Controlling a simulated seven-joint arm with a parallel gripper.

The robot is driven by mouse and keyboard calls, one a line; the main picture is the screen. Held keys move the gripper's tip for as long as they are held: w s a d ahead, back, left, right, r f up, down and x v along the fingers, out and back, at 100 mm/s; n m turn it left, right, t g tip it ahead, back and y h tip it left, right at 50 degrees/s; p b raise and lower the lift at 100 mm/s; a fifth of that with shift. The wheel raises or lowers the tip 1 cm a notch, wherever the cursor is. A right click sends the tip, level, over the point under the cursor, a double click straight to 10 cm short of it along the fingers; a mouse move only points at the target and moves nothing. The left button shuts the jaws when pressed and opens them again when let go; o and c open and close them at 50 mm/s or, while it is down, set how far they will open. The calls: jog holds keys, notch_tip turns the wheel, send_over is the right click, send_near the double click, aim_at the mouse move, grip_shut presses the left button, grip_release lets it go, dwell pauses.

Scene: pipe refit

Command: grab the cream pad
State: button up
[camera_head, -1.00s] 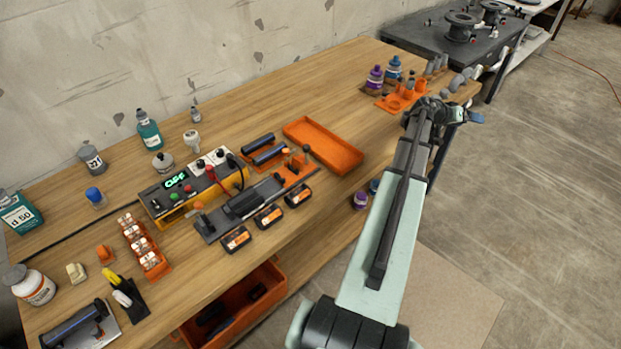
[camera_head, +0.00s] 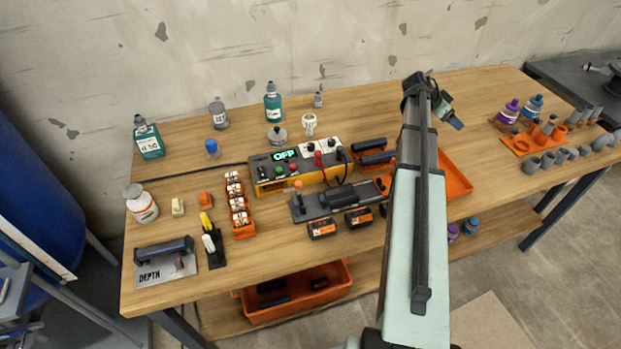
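The cream pad (camera_head: 178,207) is a small pale block standing on the left part of the wooden workbench.
Yellow and white-handled tools (camera_head: 211,238) and a depth gauge plate (camera_head: 166,262) lie in front. An orange rack (camera_head: 239,205) and the yellow control box (camera_head: 290,172) stand to its right. Bare wood (camera_head: 175,175) lies behind the pad.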

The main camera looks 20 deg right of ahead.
jog(key=w+a+t+y, duration=0.15)
jog(key=w+a, duration=0.35)
jog(key=a, duration=1.1)
jog(key=w+a+r+t+y, duration=0.15)
jog(key=w+a, duration=0.25)
jog(key=a, duration=1.1)
jog(key=w+a+y, duration=0.2)
jog(key=w+a, duration=0.3)
jog(key=a, duration=1.1)
notch_tip(320, 180, up, 2)
jog(key=g+y, duration=0.2)
jog(key=y, duration=0.3)
send_over(175, 202)
jog(key=shift+n, duration=0.3)
jog(key=f, duration=0.7)
jog(key=shift+d+f, duration=0.25)
jog(key=shift+f, duration=0.05)
jog(key=shift+a+f, duration=0.15)
jog(key=shift+f, duration=1.15)
jog(key=shift+a+f, duration=0.15)
jog(key=shift+f, duration=1.15)
